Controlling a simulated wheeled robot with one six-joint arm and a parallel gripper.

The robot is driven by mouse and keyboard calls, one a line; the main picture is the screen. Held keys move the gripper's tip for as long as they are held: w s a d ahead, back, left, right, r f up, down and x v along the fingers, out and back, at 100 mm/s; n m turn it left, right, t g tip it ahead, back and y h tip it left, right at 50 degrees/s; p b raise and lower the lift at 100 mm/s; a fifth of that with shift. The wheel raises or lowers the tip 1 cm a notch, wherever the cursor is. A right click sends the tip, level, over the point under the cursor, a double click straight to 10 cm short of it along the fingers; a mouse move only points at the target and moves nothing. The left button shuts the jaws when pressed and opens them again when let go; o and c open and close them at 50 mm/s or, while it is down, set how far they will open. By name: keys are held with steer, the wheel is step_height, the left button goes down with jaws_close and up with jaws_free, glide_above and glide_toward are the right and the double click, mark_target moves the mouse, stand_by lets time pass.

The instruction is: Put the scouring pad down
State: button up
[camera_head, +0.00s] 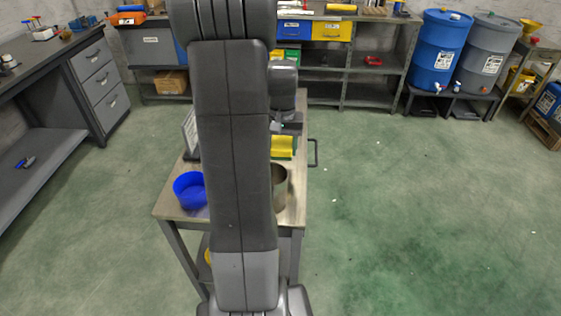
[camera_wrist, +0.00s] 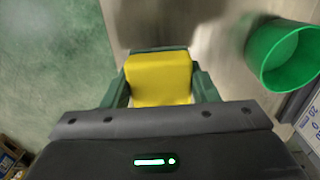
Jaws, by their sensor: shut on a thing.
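The scouring pad (camera_wrist: 160,78), a yellow block with a dark green edge, sits between the two fingers of my gripper (camera_wrist: 161,88) in the wrist view. My gripper is shut on it. In the head view the yellow pad (camera_head: 282,146) shows just right of my arm, over the far part of a metal-topped cart (camera_head: 291,217). I cannot tell whether the pad touches the cart top. My arm hides much of the cart in the head view.
A blue container (camera_head: 189,190) stands at the cart's near left, and a metal container (camera_head: 279,187) stands partly behind my arm. In the wrist view a green container (camera_wrist: 290,57) stands right of the pad. The cart has a handle (camera_head: 315,153) on its right. Open floor lies right.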

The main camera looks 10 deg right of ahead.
mark_target(282, 144)
steer(key=shift+f, duration=3.15)
steer(key=shift+f, duration=0.15)
steer(key=o, duration=1)
steer(key=shift+o, duration=0.2)
step_height(282, 144, up, 12)
steer(key=shift+r, duration=0.2)
steer(key=shift+f, duration=0.1)
step_height(282, 144, down, 12)
steer(key=shift+r, duration=1.9)
